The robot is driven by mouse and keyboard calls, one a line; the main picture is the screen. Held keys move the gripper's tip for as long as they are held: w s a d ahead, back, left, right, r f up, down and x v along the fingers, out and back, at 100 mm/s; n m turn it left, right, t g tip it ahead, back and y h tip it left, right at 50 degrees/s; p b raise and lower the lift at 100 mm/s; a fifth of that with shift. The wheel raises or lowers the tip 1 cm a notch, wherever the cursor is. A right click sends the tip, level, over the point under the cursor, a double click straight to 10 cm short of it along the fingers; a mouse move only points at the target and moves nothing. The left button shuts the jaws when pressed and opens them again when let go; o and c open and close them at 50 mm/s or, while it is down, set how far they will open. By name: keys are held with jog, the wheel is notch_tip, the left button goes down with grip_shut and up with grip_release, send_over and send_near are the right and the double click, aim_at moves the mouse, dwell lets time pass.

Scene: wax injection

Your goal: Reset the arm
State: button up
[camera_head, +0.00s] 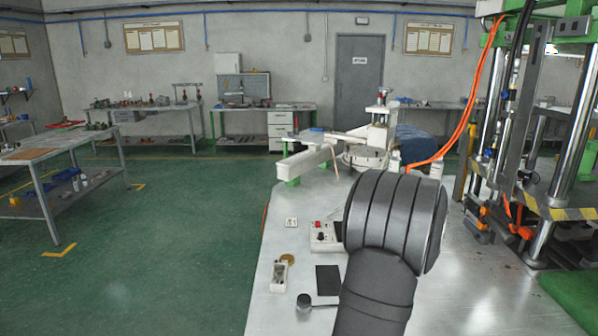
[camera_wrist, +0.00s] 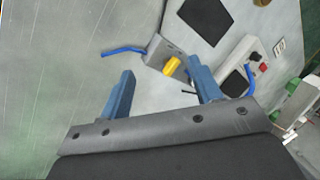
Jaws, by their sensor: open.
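My gripper (camera_wrist: 160,69) shows in the wrist view as two blue fingers on a dark mount. The fingers are spread apart and nothing is held between them. Past the fingertips, a grey metal piece with a yellow part (camera_wrist: 171,66) and a blue handle (camera_wrist: 125,50) shows over the metal table; its distance from the fingers is hard to tell. In the head view my dark arm links stand at the front of the table and hide the gripper.
The metal table (camera_head: 260,315) carries a white control box (camera_head: 322,238) with a red knob, a black pad (camera_head: 328,280), a dark round tool (camera_head: 304,301) and a small metal piece (camera_head: 281,274). A tall press (camera_head: 565,150) stands right. Open green floor lies left.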

jog(key=shift+s+d+f+m+y, duration=0.1)
jog(key=shift+d+f+m+y, duration=0.05)
jog(key=shift+f+m+y, duration=0.4)
jog(key=shift+s+d+f+m+y, duration=0.1)
jog(key=shift+f+m+y, duration=0.25)
jog(key=shift+f+m, duration=0.4)
